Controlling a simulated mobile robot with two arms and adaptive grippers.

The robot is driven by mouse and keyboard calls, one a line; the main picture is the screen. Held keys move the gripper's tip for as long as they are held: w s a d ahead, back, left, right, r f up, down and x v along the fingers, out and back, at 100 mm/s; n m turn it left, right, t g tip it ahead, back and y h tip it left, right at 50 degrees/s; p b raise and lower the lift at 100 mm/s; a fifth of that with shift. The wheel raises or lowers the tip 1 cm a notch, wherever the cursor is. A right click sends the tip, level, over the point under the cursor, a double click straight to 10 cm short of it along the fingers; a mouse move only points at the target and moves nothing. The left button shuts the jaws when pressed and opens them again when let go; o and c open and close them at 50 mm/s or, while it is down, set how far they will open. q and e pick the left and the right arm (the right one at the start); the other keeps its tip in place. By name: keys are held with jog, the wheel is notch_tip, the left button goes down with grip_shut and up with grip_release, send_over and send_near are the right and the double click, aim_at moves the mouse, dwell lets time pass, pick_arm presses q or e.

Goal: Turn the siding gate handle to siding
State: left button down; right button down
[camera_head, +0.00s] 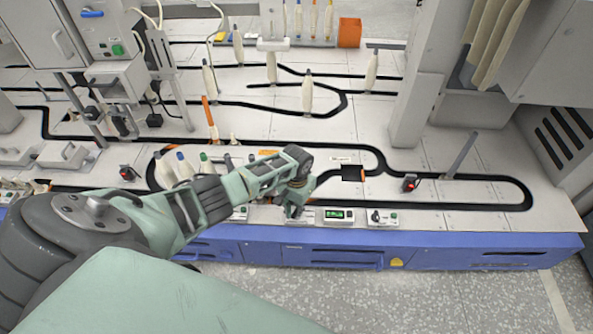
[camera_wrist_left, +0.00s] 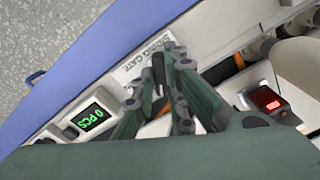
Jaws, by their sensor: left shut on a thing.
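The siding gate handle (camera_wrist_left: 158,69) is a small dark lever beside the white "SIDING GATE" label (camera_wrist_left: 144,59) in the left wrist view. My left gripper (camera_head: 293,208) reaches down to the front edge of the bench in the head view and hides the handle there. In the left wrist view, the green-grey fingers of my left gripper (camera_wrist_left: 158,103) are shut on the handle, with its dark end showing beyond them. The fingers cover its base, so I cannot tell which setting it points to. My right gripper is not in view.
A green counter display (camera_head: 337,215) and a knob panel (camera_head: 382,218) stand right of my left gripper. Pale bobbins on pegs, one a white bobbin (camera_head: 308,92), stand along the black track (camera_head: 455,205). A box with a red light (camera_head: 409,183) sits near the track.

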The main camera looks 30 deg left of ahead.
pick_arm(q)
jog(key=c, duration=1.8)
grip_release()
notch_tip(320, 180, up, 12)
